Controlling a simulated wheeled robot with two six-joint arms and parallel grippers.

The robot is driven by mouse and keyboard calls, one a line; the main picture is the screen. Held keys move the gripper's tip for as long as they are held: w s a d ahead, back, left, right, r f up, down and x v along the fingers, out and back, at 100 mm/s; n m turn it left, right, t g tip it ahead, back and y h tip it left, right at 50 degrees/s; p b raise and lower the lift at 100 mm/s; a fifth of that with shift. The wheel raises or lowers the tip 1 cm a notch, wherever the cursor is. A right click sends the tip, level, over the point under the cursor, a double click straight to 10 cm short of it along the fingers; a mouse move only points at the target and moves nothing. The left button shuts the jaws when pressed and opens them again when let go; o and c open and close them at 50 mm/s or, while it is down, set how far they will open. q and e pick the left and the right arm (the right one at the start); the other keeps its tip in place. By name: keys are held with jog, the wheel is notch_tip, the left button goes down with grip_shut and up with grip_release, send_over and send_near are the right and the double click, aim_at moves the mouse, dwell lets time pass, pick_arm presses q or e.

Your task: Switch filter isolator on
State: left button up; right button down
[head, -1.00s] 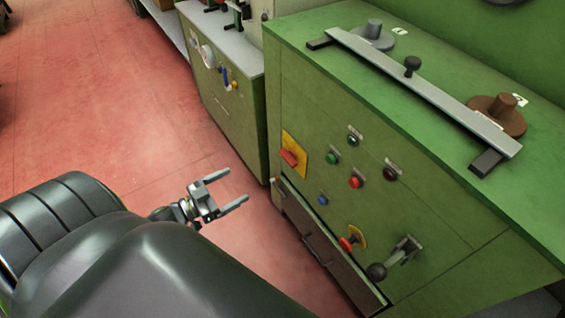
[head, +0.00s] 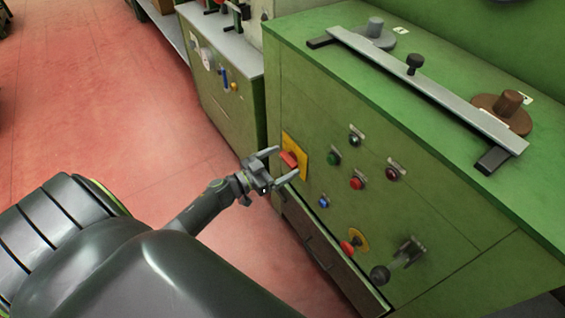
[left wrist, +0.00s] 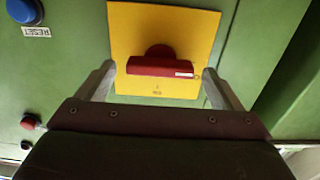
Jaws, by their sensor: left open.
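The isolator is a red rotary handle (head: 289,159) on a yellow plate (head: 301,157), on the front of the green cabinet. In the left wrist view the red handle (left wrist: 160,67) lies crosswise on the yellow plate (left wrist: 205,25), with small unreadable marks below it. My left gripper (head: 286,166) is open, its fingers pointing at the handle. In the left wrist view its two fingers (left wrist: 158,80) stand either side of the handle, near its ends. I cannot tell whether they touch it. My right gripper is not in view.
Red floor lies open at left.

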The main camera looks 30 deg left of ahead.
pick_arm(q)
jog(key=shift+w+d, duration=0.15)
jog(key=shift+w, duration=0.25)
jog(key=shift+c, duration=0.2)
jog(key=c, duration=0.9)
jog(key=shift+c, duration=0.2)
